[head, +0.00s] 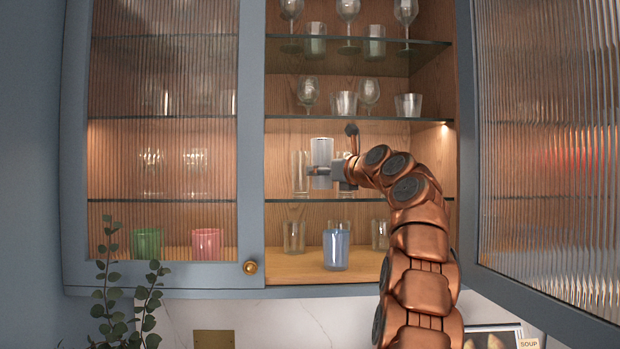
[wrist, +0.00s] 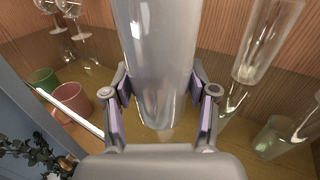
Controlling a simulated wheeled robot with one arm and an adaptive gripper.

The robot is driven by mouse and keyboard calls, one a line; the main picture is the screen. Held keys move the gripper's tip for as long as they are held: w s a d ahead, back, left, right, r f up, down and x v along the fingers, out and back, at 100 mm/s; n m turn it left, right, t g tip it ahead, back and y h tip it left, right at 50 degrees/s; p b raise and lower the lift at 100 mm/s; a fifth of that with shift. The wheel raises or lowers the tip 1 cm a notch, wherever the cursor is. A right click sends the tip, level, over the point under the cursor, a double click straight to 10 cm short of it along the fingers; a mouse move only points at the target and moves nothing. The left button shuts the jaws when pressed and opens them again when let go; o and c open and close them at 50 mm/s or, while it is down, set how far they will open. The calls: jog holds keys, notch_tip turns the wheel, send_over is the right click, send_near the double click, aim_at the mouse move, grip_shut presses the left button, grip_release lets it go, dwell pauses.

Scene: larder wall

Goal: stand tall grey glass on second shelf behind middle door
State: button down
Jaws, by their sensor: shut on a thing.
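The tall grey glass (head: 321,151) is upright in my gripper (head: 326,173), in front of the middle opening, between the glass shelf above and the one below. In the wrist view the glass (wrist: 160,50) fills the centre, with my gripper's pads (wrist: 160,100) shut on both its sides. The lower glass shelf (head: 283,199) runs just below it; I cannot tell whether the glass touches it. The middle door (head: 545,150), ribbed glass in a blue frame, stands open to the right.
A tall clear glass (head: 300,173) stands just left of the held glass; another is at the wrist view's right (wrist: 265,45). A blue glass (head: 336,250) stands on the cabinet floor. The left ribbed door (head: 160,70) is shut. Upper shelves hold several glasses.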

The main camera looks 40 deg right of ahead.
jog(key=shift+a+f, duration=0.1)
jog(key=shift+s+f+b, duration=0.1)
jog(key=shift+f+b, duration=0.3)
jog(key=shift+b, duration=0.5)
jog(key=shift+f+b, duration=0.4)
jog(key=shift+b, duration=0.05)
jog(key=shift+a, duration=0.1)
jog(key=shift+r, duration=0.1)
jog(key=shift+d, duration=0.2)
